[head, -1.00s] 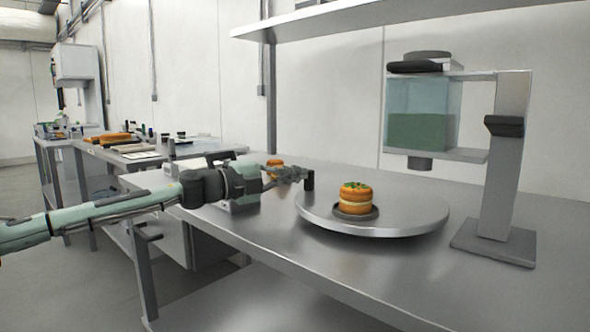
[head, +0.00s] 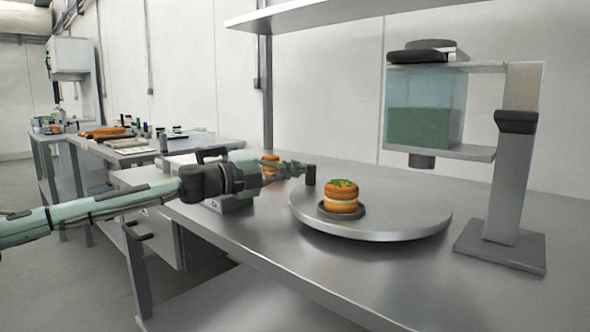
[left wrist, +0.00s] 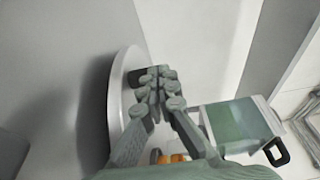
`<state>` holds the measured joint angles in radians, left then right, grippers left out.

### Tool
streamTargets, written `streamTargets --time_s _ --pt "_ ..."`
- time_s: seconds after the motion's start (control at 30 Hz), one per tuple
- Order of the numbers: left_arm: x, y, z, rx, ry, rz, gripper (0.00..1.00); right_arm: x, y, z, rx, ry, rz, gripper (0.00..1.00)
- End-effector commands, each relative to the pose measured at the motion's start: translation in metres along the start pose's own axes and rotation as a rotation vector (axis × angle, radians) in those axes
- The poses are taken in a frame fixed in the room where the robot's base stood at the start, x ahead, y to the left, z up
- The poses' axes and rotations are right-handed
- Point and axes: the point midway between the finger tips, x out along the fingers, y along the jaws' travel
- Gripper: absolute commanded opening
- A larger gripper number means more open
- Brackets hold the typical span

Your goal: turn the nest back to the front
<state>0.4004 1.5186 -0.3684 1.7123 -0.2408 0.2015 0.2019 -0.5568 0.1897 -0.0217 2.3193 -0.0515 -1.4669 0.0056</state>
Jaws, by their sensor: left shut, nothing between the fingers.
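The round metal turntable (head: 405,224) lies on the bench. Its dark ring nest (head: 326,212) sits near the turntable's left front edge in the head view. The nest holds an orange filled round (head: 342,197) with a pale middle and green bits on top. A short dark upright peg (head: 311,176) stands at the turntable's left rim. My left gripper (head: 303,170) is shut and empty, with its tips at the peg; contact cannot be told. In the left wrist view the shut fingers (left wrist: 154,82) lie over the turntable rim (left wrist: 121,95). My right gripper is not in view.
A dispenser with a green-filled clear tank (head: 424,128) stands at the right, its nozzle above the bench. Another orange round (head: 270,165) is behind my left gripper. A shelf (head: 320,14) hangs above the back. The front right bench is clear.

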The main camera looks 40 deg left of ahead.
Motion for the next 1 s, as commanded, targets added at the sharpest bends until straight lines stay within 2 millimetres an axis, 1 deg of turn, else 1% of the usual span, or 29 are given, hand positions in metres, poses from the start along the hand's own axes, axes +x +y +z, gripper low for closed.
streamTargets --time_s 0.3,0.47,0.67,1.0 --pt "0.000 -0.002 0.001 0.001 -0.004 -0.003 0.00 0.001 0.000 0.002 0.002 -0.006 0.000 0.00" --pt "0.000 -0.010 0.001 0.004 -0.003 -0.007 0.00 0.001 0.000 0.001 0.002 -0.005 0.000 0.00" --pt "-0.001 -0.033 0.001 0.007 -0.004 -0.012 0.00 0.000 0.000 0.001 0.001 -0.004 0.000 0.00" --pt "-0.001 -0.078 0.000 0.004 -0.001 -0.007 0.00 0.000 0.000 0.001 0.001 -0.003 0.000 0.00"
